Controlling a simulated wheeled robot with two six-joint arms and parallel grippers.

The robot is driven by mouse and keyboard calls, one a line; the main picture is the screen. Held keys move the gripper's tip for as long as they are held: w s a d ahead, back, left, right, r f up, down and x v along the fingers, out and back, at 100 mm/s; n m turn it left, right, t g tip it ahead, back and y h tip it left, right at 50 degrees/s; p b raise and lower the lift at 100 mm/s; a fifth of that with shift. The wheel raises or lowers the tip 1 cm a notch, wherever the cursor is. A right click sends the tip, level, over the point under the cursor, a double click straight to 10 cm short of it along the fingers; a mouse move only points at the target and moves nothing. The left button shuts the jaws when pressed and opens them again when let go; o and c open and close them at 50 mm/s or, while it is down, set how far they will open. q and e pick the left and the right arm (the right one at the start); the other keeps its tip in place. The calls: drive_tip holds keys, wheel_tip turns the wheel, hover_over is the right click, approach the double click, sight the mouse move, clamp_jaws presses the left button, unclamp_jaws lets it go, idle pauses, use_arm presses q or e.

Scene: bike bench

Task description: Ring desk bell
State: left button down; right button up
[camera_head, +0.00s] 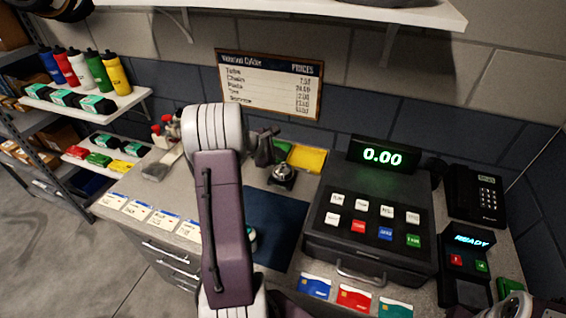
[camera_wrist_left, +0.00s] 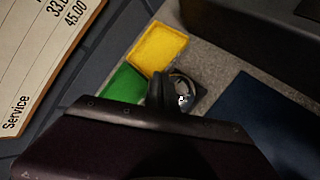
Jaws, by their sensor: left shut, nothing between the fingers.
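The desk bell (camera_head: 284,175), a small silver dome on a dark base, stands on the counter to the left of the cash register. In the left wrist view the bell (camera_wrist_left: 185,92) is partly hidden behind my fingers. My left gripper (camera_head: 266,147) is shut and empty. It appears just above and to the left of the bell in the head view. In the left wrist view its fingertips (camera_wrist_left: 166,88) overlap the bell's left side; I cannot tell whether they touch it. My right gripper does not show.
The cash register (camera_head: 368,215) stands right of the bell, with a card terminal (camera_head: 467,262) and phone (camera_head: 476,195) beyond it. A yellow tray (camera_head: 307,158) and a green one (camera_wrist_left: 126,85) lie behind the bell. A dark blue mat (camera_head: 275,225) lies in front.

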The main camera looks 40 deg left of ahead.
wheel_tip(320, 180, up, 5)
drive_tip(key=p, duration=0.4)
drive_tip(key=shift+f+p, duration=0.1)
drive_tip(key=shift+p, duration=0.25)
idle(2.0)
